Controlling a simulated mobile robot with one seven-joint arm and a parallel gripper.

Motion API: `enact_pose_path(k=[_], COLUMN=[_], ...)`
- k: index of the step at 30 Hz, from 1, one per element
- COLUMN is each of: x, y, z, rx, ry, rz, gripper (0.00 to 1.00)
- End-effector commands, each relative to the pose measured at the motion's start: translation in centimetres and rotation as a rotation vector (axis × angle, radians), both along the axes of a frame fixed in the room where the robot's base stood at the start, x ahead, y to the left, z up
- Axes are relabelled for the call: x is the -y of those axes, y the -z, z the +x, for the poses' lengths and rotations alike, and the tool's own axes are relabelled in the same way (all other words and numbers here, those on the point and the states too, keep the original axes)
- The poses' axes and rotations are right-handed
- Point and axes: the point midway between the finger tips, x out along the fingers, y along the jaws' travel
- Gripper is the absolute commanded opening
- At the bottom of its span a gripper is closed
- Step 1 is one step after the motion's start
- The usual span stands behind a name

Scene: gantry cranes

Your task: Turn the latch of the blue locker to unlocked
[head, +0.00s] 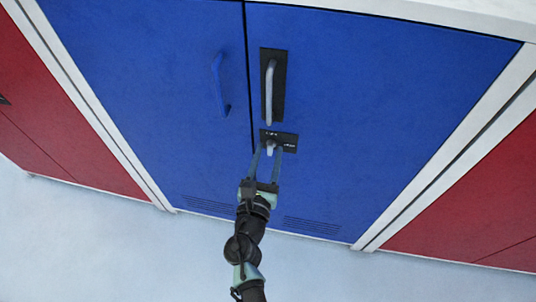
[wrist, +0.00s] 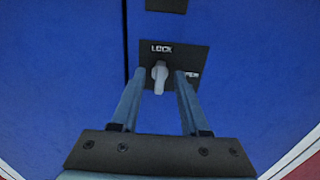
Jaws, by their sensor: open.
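The blue locker (head: 350,110) has two doors with a dark gap between them. Its latch (head: 270,148) is a small light-grey knob on a black plate (head: 290,139) on the right door, below a long handle. In the wrist view the latch (wrist: 159,77) stands roughly upright beneath the word LOCK on the plate (wrist: 200,55). A second label, partly covered by my right finger, is to its lower right. My gripper (head: 267,152) is open, with its fingertips to the left and right of the latch. In the wrist view the gripper (wrist: 159,74) shows small gaps beside the knob; contact is not visible.
A grey handle (head: 269,92) on a black backing is just above the latch plate. A blue handle (head: 220,85) sticks out of the left door. Red lockers (head: 60,110) stand on both sides. The pale floor (head: 110,250) in front is clear.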

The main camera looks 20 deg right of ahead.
Motion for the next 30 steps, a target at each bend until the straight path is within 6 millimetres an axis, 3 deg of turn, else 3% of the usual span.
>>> enact_pose_path(k=[6,14,30], x=[0.00,-0.01,-0.04], y=[0.02,0.01,0.13], z=[0.00,-0.02,-0.02], rx=[-0.001,0.000,0.027], ry=[0.000,0.000,-0.001], rz=[0.001,0.000,0.038], gripper=[0.45,0.00,0.00])
